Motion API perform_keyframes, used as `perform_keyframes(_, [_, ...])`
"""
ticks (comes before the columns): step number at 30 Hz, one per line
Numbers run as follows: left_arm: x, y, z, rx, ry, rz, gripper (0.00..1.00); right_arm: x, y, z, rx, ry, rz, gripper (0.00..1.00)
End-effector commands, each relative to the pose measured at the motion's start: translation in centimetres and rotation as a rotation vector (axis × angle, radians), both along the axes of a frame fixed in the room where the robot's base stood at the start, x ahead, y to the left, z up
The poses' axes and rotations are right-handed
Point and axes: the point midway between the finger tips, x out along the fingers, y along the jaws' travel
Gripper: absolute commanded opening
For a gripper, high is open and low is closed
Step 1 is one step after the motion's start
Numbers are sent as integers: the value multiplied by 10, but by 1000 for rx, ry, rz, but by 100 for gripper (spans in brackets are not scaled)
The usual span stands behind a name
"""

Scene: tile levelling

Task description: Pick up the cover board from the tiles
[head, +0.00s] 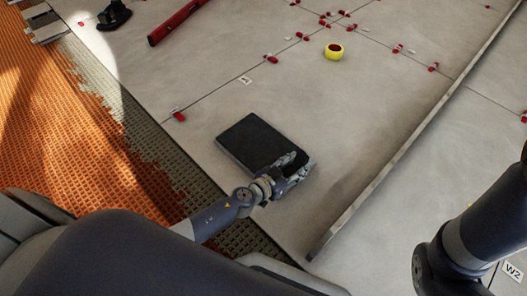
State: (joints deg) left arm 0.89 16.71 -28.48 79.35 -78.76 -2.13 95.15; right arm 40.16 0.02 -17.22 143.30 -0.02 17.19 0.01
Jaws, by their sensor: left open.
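A dark grey, flat rectangular board (252,141), which looks like the cover board, lies on the light grey tiles (205,150) near the middle of the head view. My left gripper (298,168) is at its right, near corner, with open fingers over or beside that edge. The fingers hide part of the corner, and I cannot tell whether they touch it. My right arm shows at the right edge, but its gripper is out of the picture.
A long, thin straight strip (405,133) lies diagonally to the right of the board. Several red clips (271,59) sit along the tile joints. A yellow tape roll (334,51) and a red level (177,22) lie farther back. Orange matting (60,130) is at left.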

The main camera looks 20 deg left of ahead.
Motion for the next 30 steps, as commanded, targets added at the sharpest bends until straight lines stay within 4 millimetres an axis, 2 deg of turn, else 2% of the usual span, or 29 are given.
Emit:
perform_keyframes(5, [0, 0, 0, -1, 0, 0, 39, 0, 0, 0, 0, 0, 0, 0])
perform_keyframes(10, [0, 0, 0, -1, 0, 0, 1, 0, 0, 0, 0, 0, 0, 0])
perform_keyframes(23, [1, 0, 4, 2, -7, -1, 0, 0, 0, 1, 0, 1, 0, 0])
perform_keyframes(30, [1, 0, 11, 1, -6, 0, 0, 1, 0, 8, 1, 1, 0, 0])
